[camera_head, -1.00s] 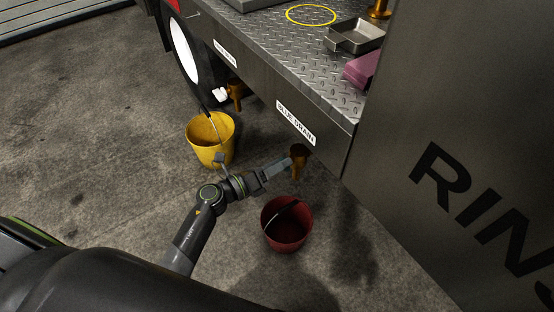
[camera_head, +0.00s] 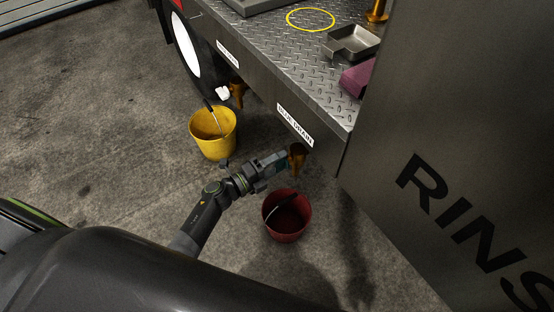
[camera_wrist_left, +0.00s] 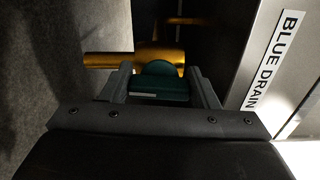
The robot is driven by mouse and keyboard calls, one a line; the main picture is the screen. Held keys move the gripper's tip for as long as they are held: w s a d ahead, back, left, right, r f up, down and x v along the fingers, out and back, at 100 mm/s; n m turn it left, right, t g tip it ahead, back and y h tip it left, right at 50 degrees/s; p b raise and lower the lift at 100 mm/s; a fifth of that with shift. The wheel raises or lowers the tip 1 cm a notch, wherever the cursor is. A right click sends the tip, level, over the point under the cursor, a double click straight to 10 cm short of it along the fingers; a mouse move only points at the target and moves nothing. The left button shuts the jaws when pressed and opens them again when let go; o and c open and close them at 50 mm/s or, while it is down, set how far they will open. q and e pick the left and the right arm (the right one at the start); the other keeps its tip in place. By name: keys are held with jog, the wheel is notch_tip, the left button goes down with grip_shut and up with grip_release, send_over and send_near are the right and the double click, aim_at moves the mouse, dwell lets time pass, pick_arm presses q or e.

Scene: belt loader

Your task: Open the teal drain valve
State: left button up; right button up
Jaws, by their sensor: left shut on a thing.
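The teal valve handle (camera_wrist_left: 158,86) sits between the two fingers of my left gripper (camera_wrist_left: 160,88) in the left wrist view. A brass drain pipe (camera_wrist_left: 148,57) runs just behind it. In the head view my left gripper (camera_head: 280,163) reaches the brass drain (camera_head: 297,156) under the truck's side panel, and only a sliver of teal shows at its tip. The gripper is shut on the handle. The "BLUE DRAIN" label (camera_head: 296,126) is just above the drain, and it also shows in the left wrist view (camera_wrist_left: 274,60). My right gripper is out of view.
A red bucket (camera_head: 287,232) stands on the floor below the drain. A yellow bucket (camera_head: 212,148) stands left, near a second brass drain (camera_head: 237,95). A metal tray (camera_head: 354,42) and pink block (camera_head: 358,79) lie on the deck. A large dark "RINS" panel (camera_head: 440,110) stands at right.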

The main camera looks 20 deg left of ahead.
pick_arm(q)
jog(key=shift+n, duration=0.5)
jog(key=o, duration=1)
jog(key=v, duration=1.7)
jog(key=shift+s+a+b, duration=0.15)
jog(key=shift+b, duration=0.15)
jog(key=shift+f, duration=0.1)
